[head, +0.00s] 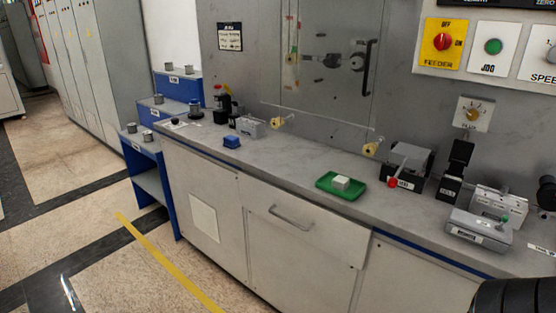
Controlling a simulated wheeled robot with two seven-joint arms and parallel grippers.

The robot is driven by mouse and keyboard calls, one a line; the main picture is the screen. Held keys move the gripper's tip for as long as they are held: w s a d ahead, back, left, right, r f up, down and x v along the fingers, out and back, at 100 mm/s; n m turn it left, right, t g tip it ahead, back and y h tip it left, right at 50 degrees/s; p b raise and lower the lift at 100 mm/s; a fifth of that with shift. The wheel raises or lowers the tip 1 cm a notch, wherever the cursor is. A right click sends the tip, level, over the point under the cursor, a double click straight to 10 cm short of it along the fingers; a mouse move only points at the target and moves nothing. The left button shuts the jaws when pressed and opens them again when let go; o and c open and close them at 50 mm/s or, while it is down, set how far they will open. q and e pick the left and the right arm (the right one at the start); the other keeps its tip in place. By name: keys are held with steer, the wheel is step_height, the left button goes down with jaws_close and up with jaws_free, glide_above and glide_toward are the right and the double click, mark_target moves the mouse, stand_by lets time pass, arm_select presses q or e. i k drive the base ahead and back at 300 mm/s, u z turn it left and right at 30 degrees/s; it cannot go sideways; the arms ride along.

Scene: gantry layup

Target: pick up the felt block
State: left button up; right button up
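A small blue block (232,141) lies farther left on the same counter. No gripper fingers show in the head view. A dark rounded part at the lower right corner looks like a piece of my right arm, with no fingertips visible.
The counter (290,168) has clear room between the blue block and the tray. Right of the tray stand a grey box with a red-knobbed lever (406,168), a black stand (455,171) and a grey device (478,229). Blue steps (150,160) stand at the left end.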

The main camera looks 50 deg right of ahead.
mark_target(341, 182)
steer(key=i, duration=2.35)
steer(key=z, duration=3.7)
